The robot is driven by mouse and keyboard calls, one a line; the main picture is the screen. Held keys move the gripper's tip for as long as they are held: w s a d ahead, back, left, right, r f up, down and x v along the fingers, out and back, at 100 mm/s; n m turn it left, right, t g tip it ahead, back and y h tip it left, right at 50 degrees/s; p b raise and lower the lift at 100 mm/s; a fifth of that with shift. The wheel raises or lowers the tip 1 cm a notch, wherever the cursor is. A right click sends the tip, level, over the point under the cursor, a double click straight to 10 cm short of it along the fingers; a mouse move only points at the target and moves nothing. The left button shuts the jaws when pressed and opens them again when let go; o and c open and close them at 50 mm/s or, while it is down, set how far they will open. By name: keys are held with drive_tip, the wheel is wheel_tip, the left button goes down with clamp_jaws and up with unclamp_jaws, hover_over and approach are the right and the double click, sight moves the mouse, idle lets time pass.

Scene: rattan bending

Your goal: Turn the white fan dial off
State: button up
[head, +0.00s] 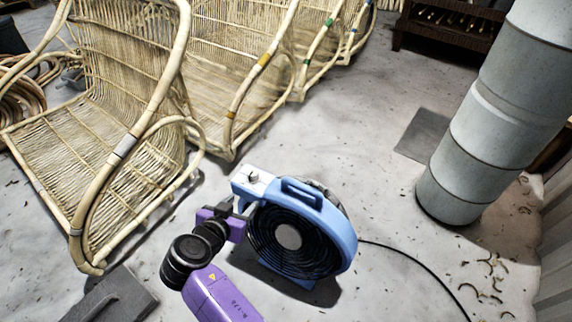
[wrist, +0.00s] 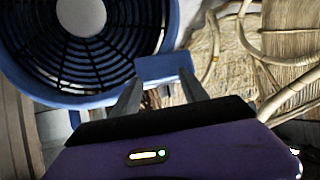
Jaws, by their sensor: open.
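A blue round fan (head: 348,232) with a dark grille stands on the floor in the head view. Its white control panel (head: 252,181) with a small knob, the white dial (head: 253,173), is at its upper left. My gripper (head: 246,208) is open, just below this panel and at the grille's left edge. In the wrist view the fan (wrist: 82,30) fills the upper left, and my open gripper (wrist: 160,82) has its two fingers at the blue control housing (wrist: 163,66). The dial's face is not visible there, and contact cannot be told.
Rattan chairs (head: 110,100) stand to the left and behind. A thick grey column (head: 500,120) stands at right. A black cable (head: 420,262) runs from the fan across the floor. A dark flat object (head: 112,298) lies at lower left.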

drive_tip(key=t, duration=0.2)
approach(252, 173)
drive_tip(key=w, duration=0.2)
drive_tip(key=shift+n, duration=0.4)
drive_tip(key=b+x, duration=0.1)
drive_tip(key=x, duration=0.2)
drive_tip(key=b+x, duration=0.2)
drive_tip(key=x, duration=0.2)
drive_tip(key=shift+s+d+f, duration=0.15)
drive_tip(key=shift+d+f, duration=0.1)
drive_tip(key=shift+f, duration=0.2)
drive_tip(key=shift+w+d+f, duration=0.15)
drive_tip(key=shift+w, duration=0.5)
clamp_jaws()
